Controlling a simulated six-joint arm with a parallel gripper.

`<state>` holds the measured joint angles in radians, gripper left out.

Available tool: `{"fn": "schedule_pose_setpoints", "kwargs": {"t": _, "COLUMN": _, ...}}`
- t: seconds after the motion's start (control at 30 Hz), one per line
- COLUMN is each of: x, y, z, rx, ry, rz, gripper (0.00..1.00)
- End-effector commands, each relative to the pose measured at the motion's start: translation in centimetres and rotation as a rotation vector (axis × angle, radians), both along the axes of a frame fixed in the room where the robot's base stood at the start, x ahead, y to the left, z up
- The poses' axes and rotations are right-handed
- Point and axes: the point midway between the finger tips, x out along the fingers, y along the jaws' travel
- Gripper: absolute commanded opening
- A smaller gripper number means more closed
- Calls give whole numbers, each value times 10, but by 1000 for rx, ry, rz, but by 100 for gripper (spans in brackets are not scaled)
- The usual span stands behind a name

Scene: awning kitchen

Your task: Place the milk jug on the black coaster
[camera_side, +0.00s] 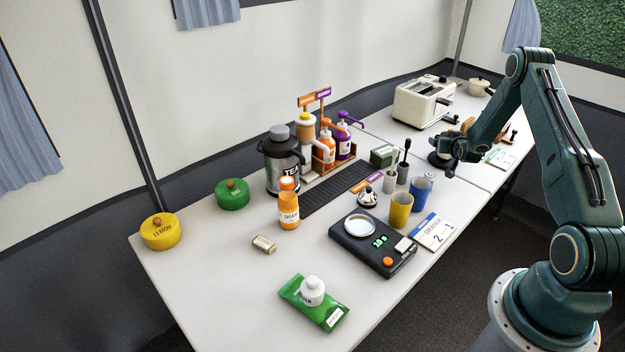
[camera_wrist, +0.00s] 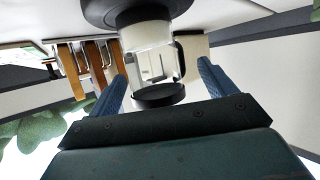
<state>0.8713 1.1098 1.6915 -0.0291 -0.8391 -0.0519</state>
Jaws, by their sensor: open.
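The milk jug (camera_wrist: 160,62) is a clear jug with a dark handle, a black lid and white milk. It shows upside down in the wrist view, between the two fingers of my gripper (camera_wrist: 162,82). Its milk end meets a round black coaster (camera_wrist: 100,12), and it appears to stand on it. In the side view the coaster (camera_side: 436,161) lies on the far part of the table, under my gripper (camera_side: 448,150). My gripper is open around the jug; finger contact cannot be told. The jug is mostly hidden there.
A cream toaster (camera_side: 424,102) stands behind my gripper. Wooden-handled tools (camera_side: 508,134) and a white card (camera_side: 501,159) lie to its right. Blue (camera_side: 421,188) and yellow cups (camera_side: 401,209) and a black scale (camera_side: 372,244) stand nearer.

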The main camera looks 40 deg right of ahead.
Motion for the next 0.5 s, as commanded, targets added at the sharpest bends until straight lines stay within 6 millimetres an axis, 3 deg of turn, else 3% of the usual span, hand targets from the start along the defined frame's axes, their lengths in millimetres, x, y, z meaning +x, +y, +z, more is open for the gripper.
{"fn": "schedule_pose_setpoints", "kwargs": {"t": 0.5, "x": -34, "y": 38, "z": 21, "rx": 0, "ry": 1, "rz": -1, "gripper": 83}}
